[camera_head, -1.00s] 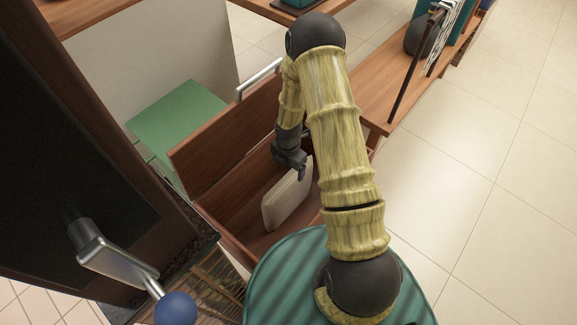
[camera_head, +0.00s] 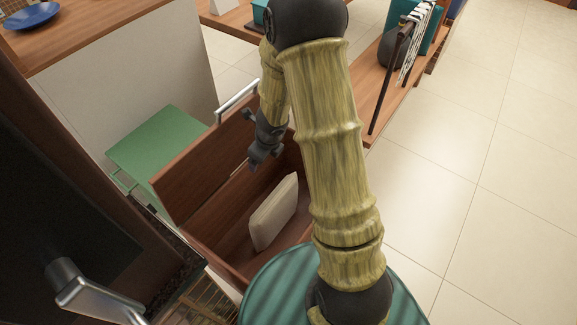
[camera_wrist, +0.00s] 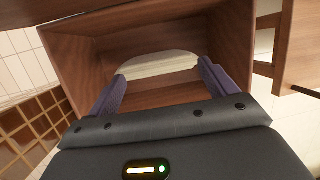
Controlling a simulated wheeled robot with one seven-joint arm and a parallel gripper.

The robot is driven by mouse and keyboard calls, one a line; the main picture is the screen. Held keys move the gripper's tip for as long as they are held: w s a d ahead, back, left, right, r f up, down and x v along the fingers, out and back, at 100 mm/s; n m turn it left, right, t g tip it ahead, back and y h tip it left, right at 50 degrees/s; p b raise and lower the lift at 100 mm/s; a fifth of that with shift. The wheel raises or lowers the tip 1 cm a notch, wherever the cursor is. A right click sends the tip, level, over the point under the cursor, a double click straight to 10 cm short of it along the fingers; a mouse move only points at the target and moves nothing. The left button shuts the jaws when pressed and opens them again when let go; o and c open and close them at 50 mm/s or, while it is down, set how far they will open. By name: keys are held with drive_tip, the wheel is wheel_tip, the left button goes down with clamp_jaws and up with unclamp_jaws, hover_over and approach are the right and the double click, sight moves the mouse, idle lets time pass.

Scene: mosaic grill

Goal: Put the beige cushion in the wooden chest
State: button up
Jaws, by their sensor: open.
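The beige cushion (camera_head: 274,212) stands tilted on its edge inside the open wooden chest (camera_head: 190,190). It also shows inside the chest in the wrist view (camera_wrist: 158,64), beyond my fingers. My gripper (camera_head: 254,164) is above the chest, up and to the left of the cushion in the head view. In the wrist view my gripper's two purple fingers (camera_wrist: 160,88) are spread apart with nothing held between them. The chest lid is raised, with a metal handle (camera_head: 238,100) along its top.
A dark door with a metal handle (camera_head: 100,295) is at the lower left. A wooden bench (camera_head: 385,90) with a rack is behind my arm. The tiled floor (camera_head: 450,170) at right is clear.

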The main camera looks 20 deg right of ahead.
drive_tip(key=s+r+n, duration=0.6)
drive_tip(key=s+n, duration=0.2)
drive_tip(key=n, duration=0.6)
drive_tip(key=s+d+r+n, duration=0.1)
drive_tip(key=s+r+n, duration=0.6)
drive_tip(key=n, duration=0.7)
drive_tip(key=shift+s+d+r+n+g+h, duration=0.3)
drive_tip(key=shift+s+g+h, duration=0.1)
drive_tip(key=shift+s, duration=0.25)
